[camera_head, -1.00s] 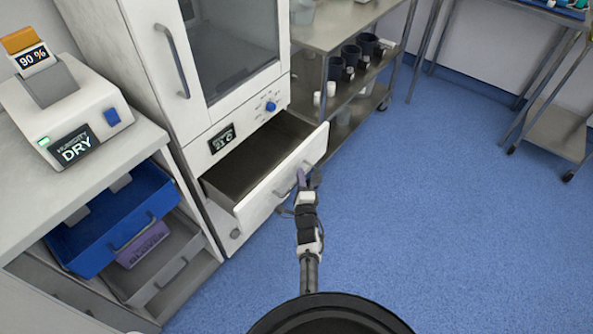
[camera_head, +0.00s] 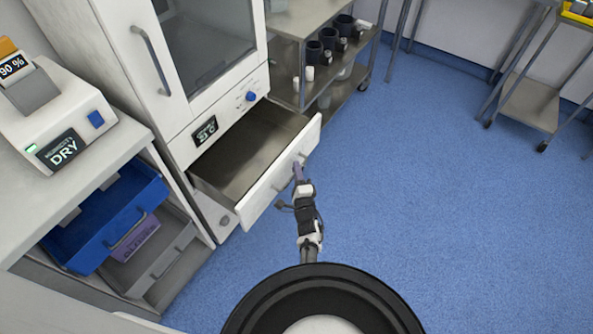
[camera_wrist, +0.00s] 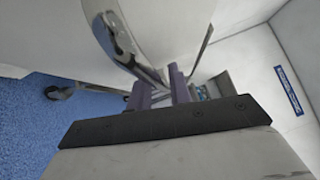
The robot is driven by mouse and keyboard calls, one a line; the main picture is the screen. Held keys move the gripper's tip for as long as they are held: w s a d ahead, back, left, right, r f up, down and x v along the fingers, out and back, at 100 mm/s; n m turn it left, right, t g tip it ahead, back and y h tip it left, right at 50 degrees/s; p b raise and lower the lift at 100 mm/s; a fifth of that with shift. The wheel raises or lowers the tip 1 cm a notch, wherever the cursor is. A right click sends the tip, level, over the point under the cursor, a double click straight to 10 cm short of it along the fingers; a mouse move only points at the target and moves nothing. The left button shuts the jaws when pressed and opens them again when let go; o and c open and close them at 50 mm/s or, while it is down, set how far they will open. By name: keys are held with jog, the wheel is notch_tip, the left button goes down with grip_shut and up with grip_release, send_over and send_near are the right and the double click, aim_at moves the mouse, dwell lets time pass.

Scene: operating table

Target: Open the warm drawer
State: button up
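The warm drawer (camera_head: 262,200) under the white cabinet is pulled well out, and its empty dark inside shows in the head view. My gripper (camera_head: 298,170) is at the drawer's front, at the handle. In the wrist view the shiny metal handle (camera_wrist: 118,42) runs down between the two purple fingers (camera_wrist: 160,90) of my gripper. The fingers look closed around it, though the exact contact is partly hidden.
The cabinet (camera_head: 180,110) has a closed glass door above, a blue knob (camera_head: 251,97) and a small display. A blue drawer (camera_head: 105,215) stands open at left. A metal shelf (camera_head: 318,22) with dark cups is beyond.

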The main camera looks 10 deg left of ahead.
jog(key=shift+o, duration=1)
jog(key=shift+s, duration=0.1)
jog(key=v, duration=1.3)
jog(key=shift+s+d, duration=0.25)
jog(key=shift+s, duration=0.05)
